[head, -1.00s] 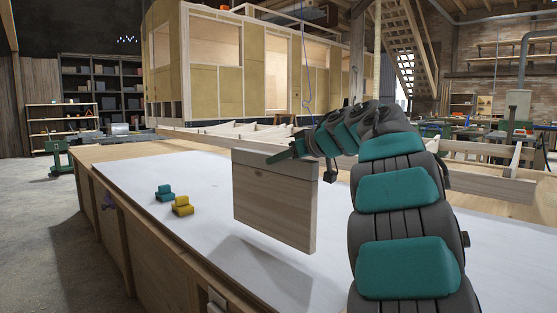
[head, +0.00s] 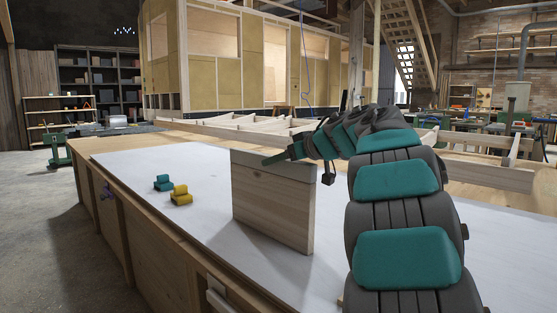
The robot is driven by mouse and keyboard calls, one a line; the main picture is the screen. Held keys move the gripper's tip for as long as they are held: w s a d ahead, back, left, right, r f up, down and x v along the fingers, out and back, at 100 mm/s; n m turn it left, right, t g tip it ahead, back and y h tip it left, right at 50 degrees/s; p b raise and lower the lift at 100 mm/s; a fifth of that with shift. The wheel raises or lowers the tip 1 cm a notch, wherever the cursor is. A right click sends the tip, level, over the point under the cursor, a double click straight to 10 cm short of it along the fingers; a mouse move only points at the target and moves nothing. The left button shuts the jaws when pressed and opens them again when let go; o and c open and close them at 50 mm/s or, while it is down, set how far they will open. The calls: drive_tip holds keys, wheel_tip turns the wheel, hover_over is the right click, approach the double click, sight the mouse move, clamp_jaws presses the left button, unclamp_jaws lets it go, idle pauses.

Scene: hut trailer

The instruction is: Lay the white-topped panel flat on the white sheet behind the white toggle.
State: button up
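The panel (head: 272,200) is an upright board of pale wood with a lighter band along its top. My gripper (head: 278,159) has a teal finger across the panel's top edge and holds it standing on edge. The panel's lower edge is at or just above the white sheet (head: 140,167); I cannot tell if it touches. The sheet lies flat on the long wooden bench. A whitish piece at the bench's front edge, low in the picture, looks like the white toggle (head: 216,299); it is partly cut off. The gripper's far finger is hidden behind the panel.
A teal block (head: 163,183) and a yellow block (head: 181,196) sit on the sheet left of the panel. A purple toggle (head: 106,193) is on the bench front (head: 150,240). A wooden frame (head: 250,128) lies behind the sheet. The sheet is clear between blocks and panel.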

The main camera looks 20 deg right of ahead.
idle(0.3)
drive_tip(key=shift+s+r, duration=0.1)
drive_tip(key=shift+r, duration=0.05)
drive_tip(key=p+v, duration=0.1)
drive_tip(key=v, duration=1.1)
idle(0.9)
